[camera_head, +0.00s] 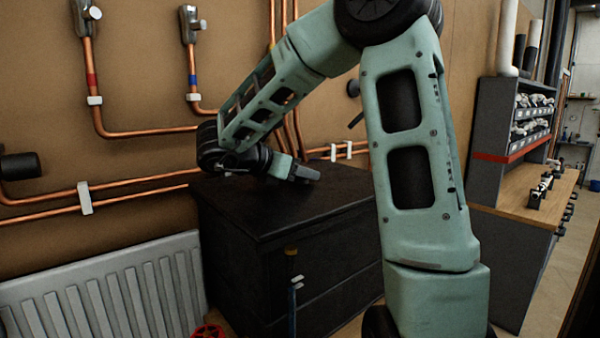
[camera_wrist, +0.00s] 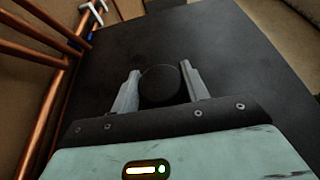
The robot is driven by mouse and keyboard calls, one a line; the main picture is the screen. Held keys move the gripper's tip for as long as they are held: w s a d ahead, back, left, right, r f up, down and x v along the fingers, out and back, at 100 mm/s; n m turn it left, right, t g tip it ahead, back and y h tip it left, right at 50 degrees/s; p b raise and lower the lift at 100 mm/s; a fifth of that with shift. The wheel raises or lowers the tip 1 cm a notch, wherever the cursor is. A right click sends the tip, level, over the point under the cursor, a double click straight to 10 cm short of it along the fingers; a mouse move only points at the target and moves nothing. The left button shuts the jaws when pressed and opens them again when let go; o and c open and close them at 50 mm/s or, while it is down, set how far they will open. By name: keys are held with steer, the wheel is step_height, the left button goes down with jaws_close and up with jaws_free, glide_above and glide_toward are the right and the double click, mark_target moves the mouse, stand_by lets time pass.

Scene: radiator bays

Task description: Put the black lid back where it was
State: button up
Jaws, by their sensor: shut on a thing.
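The black lid (camera_wrist: 161,85) is a round dark disc between the two grey fingers of my gripper (camera_wrist: 160,86) in the wrist view. The fingers are shut on it from both sides. In the head view my gripper (camera_head: 304,174) is low over the top of a black cabinet (camera_head: 262,222), near its back edge. The lid cannot be made out in the head view. Whether the lid touches the cabinet top is hard to tell.
Copper pipes (camera_head: 130,193) run along the wall behind and left of the cabinet. A white radiator (camera_head: 110,290) stands at lower left. A wooden-topped workbench (camera_head: 515,203) with a bin rack is at the right. Most of the cabinet top is clear.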

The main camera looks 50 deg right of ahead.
steer(key=shift+f, duration=0.1)
steer(key=o, duration=1.4)
step_height(320, 180, up, 5)
steer(key=b, duration=0.7)
glide_above(245, 195)
steer(key=shift+s+a+r, duration=0.1)
steer(key=shift+r, duration=0.1)
steer(key=shift+a+r, duration=0.25)
steer(key=shift+r, duration=0.05)
steer(key=shift+p+v, duration=0.3)
steer(key=shift+v, duration=0.55)
